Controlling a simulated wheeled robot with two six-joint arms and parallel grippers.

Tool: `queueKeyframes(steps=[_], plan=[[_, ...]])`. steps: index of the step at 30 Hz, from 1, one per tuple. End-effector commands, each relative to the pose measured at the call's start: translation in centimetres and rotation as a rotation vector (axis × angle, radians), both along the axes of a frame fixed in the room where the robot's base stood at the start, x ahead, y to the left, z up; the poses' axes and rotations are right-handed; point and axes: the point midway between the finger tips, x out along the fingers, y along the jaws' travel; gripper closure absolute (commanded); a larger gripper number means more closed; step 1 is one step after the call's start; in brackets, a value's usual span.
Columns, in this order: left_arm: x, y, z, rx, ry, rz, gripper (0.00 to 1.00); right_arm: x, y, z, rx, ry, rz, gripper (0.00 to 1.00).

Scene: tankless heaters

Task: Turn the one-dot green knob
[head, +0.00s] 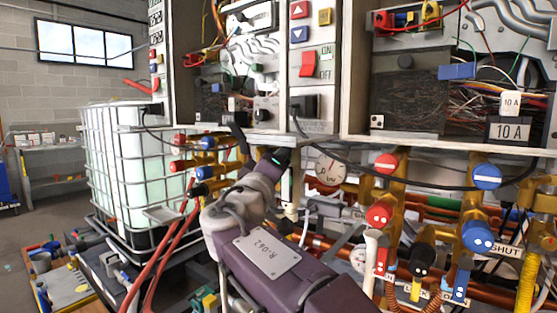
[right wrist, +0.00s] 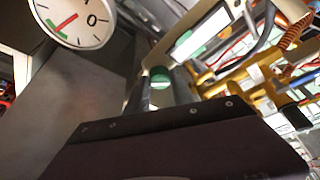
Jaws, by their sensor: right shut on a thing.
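My right gripper (head: 275,157) is at the end of the purple arm, just below the middle grey cabinet and left of a round pressure gauge (head: 330,168). In the right wrist view its dark fingers (right wrist: 160,88) are shut on a small green knob (right wrist: 160,78). The knob's dots cannot be made out, and the fingers hide much of its sides. The gauge also shows at the upper left of the wrist view (right wrist: 72,20), with a red needle. My left gripper is not in view.
Red knobs (head: 380,215) and blue knobs (head: 480,237) sit on brass pipes to the right. A black knob (head: 424,259) is lower down. Open cabinets with wires hang above. Red hoses (head: 166,252) run down left of the arm, before a caged white tank (head: 120,165).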

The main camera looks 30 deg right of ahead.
Motion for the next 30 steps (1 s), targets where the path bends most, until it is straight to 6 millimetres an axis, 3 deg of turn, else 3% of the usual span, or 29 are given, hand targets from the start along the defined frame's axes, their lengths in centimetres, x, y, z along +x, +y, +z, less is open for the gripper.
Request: queueKeyframes(steps=[9, 25, 26, 27, 30], plan=[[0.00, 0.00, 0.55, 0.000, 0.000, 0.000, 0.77, -0.06, -0.05, 0.05, -0.040, 0.101, -0.001, 1.00], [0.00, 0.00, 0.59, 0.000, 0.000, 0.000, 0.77, -0.05, -0.07, -0.03, -0.048, 0.121, -0.002, 1.00], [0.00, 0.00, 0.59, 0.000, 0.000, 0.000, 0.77, -0.05, -0.07, -0.03, -0.048, 0.121, -0.002, 0.64], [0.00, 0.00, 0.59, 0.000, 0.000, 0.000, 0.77, -0.05, -0.07, -0.04, -0.048, 0.121, -0.002, 0.53], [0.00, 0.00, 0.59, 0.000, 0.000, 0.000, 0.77, -0.05, -0.06, 0.00, -0.048, 0.120, -0.001, 0.50]])
